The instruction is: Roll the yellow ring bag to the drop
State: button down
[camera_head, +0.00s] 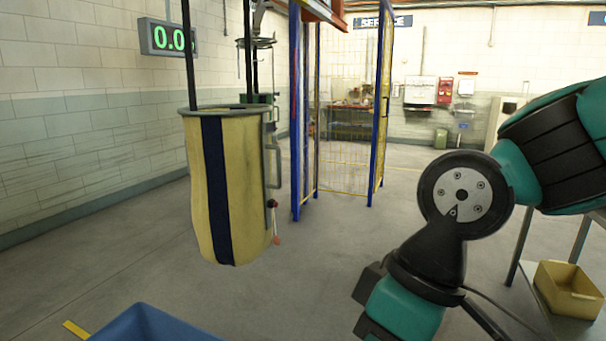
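A yellow bag (240,185) with a dark blue vertical stripe hangs upright at the left. My teal and black arm fills the right side, apart from the bag, and runs out of the bottom edge. My gripper's fingers do not show. I cannot make out a marked drop.
A blue bin (150,325) stands at the bottom left, below the bag. A blue-posted yellow mesh gate (345,110) stands behind the bag. A green display (168,38) is on the left wall. A yellow tray (567,288) sits on a low shelf at right. The middle floor is clear.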

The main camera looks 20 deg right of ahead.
aim_at(229, 146)
jog(key=z, duration=0.7)
jog(key=i, duration=2.05)
jog(key=u, duration=0.65)
